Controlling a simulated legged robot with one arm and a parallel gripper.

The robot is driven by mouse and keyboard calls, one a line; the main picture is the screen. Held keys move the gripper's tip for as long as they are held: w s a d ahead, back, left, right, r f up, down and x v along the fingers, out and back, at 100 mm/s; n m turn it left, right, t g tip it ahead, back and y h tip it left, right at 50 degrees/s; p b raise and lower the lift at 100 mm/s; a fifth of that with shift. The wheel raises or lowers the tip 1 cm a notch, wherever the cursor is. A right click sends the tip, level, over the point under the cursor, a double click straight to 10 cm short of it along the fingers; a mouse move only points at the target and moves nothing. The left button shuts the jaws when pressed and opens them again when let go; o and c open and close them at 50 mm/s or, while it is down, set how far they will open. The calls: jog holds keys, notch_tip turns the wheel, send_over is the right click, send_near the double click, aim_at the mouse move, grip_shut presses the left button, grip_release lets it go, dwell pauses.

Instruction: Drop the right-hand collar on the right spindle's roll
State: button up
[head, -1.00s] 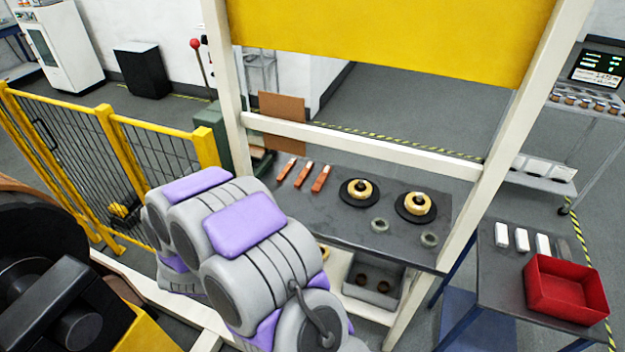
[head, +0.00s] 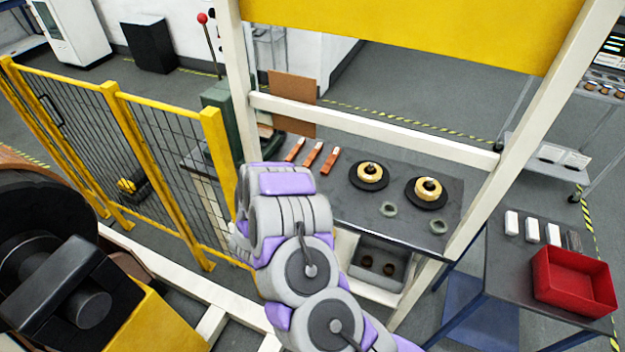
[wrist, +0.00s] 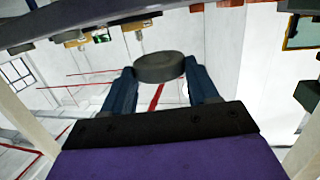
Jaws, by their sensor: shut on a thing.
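The right roll (head: 421,191) is a pale gold ring on a black disc, with the right spindle's dark tip in its middle. The left roll (head: 362,170) sits the same way beside it. Two grey-green rings lie on the bench in front of them, a left one (head: 388,209) and a right one (head: 438,226). In the wrist view my gripper (wrist: 160,72) is shut on a dark grey round piece (wrist: 159,67), seen nearly edge-on; I cannot tell for sure that it is a collar. My arm hides the gripper in the head view.
The rolls stand on a dark bench (head: 345,205) behind a white frame post (head: 490,185) and crossbar. Several orange-brown strips (head: 313,155) lie left of the rolls. A grey bin (head: 378,262) sits below. A red tray (head: 574,284) is right, a yellow fence (head: 165,180) left.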

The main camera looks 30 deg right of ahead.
jog(key=w+d, duration=0.1)
jog(key=w, duration=0.2)
jog(key=w+d+b, duration=0.1)
jog(key=w+d, duration=0.1)
jog(key=w, duration=0.2)
jog(key=w+d+f, duration=0.1)
jog(key=w, duration=0.2)
jog(key=shift+w+d, duration=0.35)
jog(key=shift+d, duration=0.05)
jog(key=shift+w+a+f+b, duration=0.15)
jog(key=shift+w+b, duration=0.15)
jog(key=shift+w, duration=0.3)
notch_tip(320, 180, down, 3)
jog(key=shift+r+b, duration=0.1)
jog(key=shift+b, duration=0.4)
jog(key=shift+f, duration=0.35)
jog(key=shift+s+r, duration=0.1)
jog(key=o, duration=1.2)
jog(key=shift+o, duration=0.2)
